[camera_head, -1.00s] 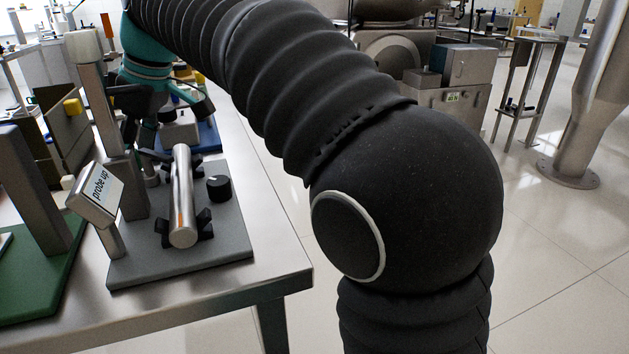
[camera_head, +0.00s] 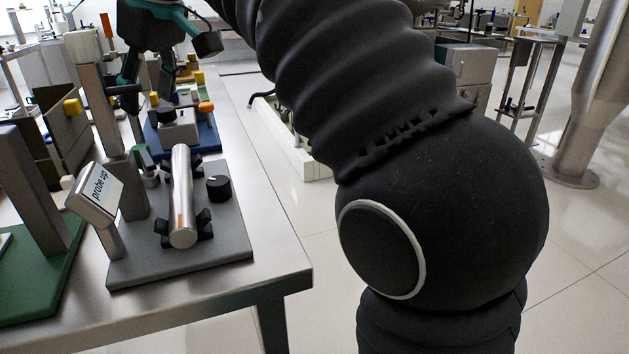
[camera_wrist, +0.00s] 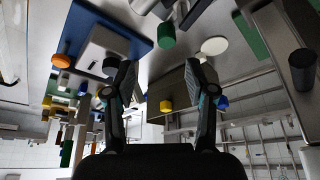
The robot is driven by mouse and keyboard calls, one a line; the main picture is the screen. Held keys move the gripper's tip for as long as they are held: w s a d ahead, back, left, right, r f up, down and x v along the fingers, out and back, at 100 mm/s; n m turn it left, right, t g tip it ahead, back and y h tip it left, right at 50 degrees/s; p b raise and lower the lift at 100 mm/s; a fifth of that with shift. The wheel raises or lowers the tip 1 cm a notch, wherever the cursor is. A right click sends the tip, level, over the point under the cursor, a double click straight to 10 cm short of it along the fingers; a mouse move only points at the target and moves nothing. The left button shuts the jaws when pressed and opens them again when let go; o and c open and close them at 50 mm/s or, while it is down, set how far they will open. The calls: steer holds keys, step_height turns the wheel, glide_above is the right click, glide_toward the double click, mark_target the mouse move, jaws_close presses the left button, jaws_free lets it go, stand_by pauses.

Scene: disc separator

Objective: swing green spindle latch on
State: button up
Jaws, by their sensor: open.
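A small dark green piece (camera_head: 143,158) shows beside a small metal cylinder, behind the grey plate with the metal rod. It may be the green spindle latch; its on or off position cannot be told. In the wrist view a green cylinder (camera_wrist: 167,37) stands out beside the blue base; I cannot tell whether it is the same part. My gripper (camera_head: 149,98) is above the far part of the bench, apart from the green piece. In the wrist view my gripper (camera_wrist: 158,70) has its fingers spread with nothing held between them.
The grey plate (camera_head: 232,238) carries a metal rod (camera_head: 182,200), a black knob (camera_head: 218,188) and a "probe up" sign (camera_head: 97,193). A blue base (camera_head: 207,137) with a white box and orange knob (camera_head: 206,107) lies behind. A tall grey post (camera_head: 95,90) stands left of my gripper.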

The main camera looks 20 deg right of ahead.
steer(key=s+d+f+m+t+h, duration=0.1)
steer(key=s+d+f+m, duration=0.1)
steer(key=d, duration=0.5)
steer(key=s+d+f+m+t+h+b, duration=0.1)
steer(key=s+d+f+m, duration=0.2)
steer(key=d+f, duration=0.4)
steer(key=s+d+f+m+t+h+b, duration=0.1)
steer(key=s+d+f+m, duration=0.2)
steer(key=d+f+m, duration=0.2)
steer(key=d, duration=0.2)
steer(key=shift+s+d+f, duration=0.15)
steer(key=shift+s+d, duration=0.05)
steer(key=shift+d, duration=0.2)
stand_by(0.4)
